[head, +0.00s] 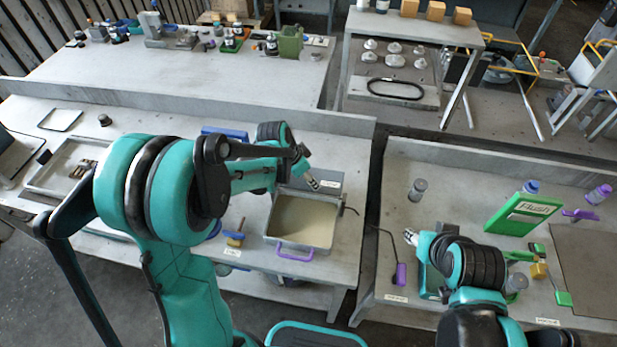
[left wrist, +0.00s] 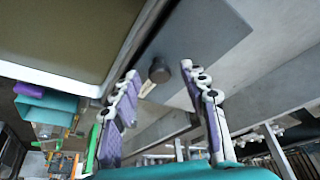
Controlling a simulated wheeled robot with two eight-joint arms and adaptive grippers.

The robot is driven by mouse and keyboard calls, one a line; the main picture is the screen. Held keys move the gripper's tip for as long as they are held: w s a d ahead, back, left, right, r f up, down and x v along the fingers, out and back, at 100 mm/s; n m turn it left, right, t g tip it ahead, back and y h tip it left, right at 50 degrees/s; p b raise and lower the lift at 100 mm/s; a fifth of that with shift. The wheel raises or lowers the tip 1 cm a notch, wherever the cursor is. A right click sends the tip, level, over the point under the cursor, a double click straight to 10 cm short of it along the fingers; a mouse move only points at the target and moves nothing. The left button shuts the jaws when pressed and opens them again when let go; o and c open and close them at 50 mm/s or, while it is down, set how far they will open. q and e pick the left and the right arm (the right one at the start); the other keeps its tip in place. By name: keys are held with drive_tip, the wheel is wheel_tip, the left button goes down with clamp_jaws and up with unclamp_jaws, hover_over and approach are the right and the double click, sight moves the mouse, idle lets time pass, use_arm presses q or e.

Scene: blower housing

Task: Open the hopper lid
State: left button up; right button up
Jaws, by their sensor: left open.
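The hopper (head: 271,238) is a metal box on the middle table, with a beige interior in plain sight and a purple handle (head: 293,254) at its front. A flat grey plate (head: 326,177), which looks like its lid, lies at the hopper's back edge. In the left wrist view this plate (left wrist: 215,35) bears a round dark knob (left wrist: 158,73). My left gripper (head: 313,181) is over the plate; its open fingers (left wrist: 160,70) show on either side of the knob, and contact is not visible. My right gripper (head: 410,237) is over the right table, its jaws too small to read.
A thin dark rod (head: 347,205) stands out at the hopper's right side. A gap separates the two tables.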

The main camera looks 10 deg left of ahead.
use_arm(q)
clamp_jaws()
drive_tip(key=shift+r, duration=0.1)
